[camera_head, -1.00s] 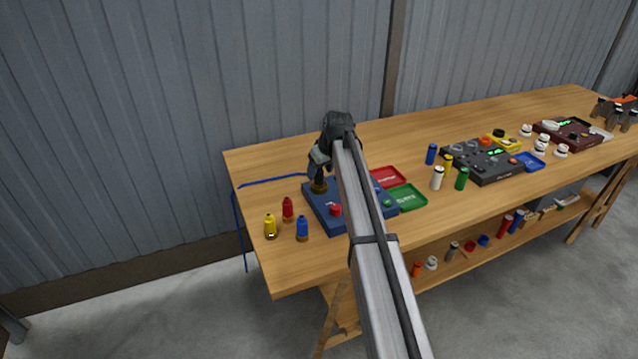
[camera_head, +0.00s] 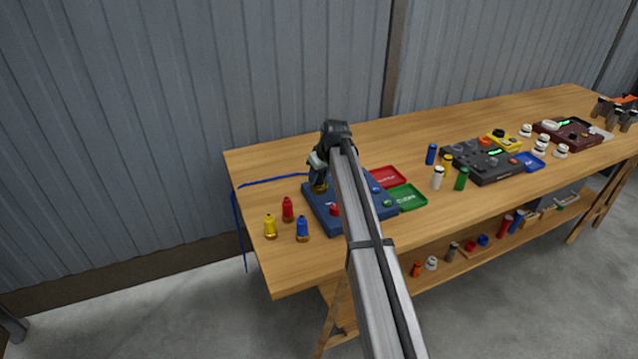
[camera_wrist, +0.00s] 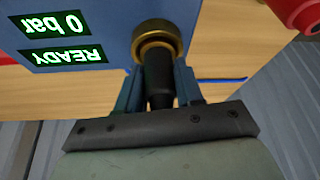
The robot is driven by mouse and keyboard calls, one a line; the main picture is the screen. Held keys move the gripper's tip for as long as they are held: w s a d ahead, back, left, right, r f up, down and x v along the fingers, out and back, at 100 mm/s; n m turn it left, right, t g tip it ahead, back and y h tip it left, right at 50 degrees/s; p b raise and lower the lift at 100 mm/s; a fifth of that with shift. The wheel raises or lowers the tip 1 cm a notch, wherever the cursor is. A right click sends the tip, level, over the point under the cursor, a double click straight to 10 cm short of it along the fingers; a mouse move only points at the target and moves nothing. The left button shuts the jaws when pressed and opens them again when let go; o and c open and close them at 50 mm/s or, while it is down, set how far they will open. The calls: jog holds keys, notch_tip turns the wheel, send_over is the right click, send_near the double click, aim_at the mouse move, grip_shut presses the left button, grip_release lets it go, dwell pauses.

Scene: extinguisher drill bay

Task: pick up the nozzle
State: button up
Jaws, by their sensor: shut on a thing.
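The nozzle (camera_wrist: 158,72) has a black body and a brass collar. In the wrist view its body is between the two fingers of my gripper (camera_wrist: 158,88), which is shut on it. In the head view the nozzle's brass end (camera_head: 319,187) shows just below my gripper (camera_head: 319,172), at the back left corner of the blue panel (camera_head: 318,208). The nozzle looks upright there. My gripper hides its upper part. I cannot tell whether its brass end touches the panel.
The panel's displays read "0 bar" and "READY" (camera_wrist: 62,55). Red (camera_head: 287,210), yellow (camera_head: 270,227) and blue (camera_head: 302,229) bottles stand left of the panel. A red tray (camera_head: 388,177) and a green tray (camera_head: 408,198) lie to its right. A blue hose (camera_head: 270,183) runs over the table's left edge.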

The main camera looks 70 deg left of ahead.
grip_shut()
jog(key=shift+r, duration=0.15)
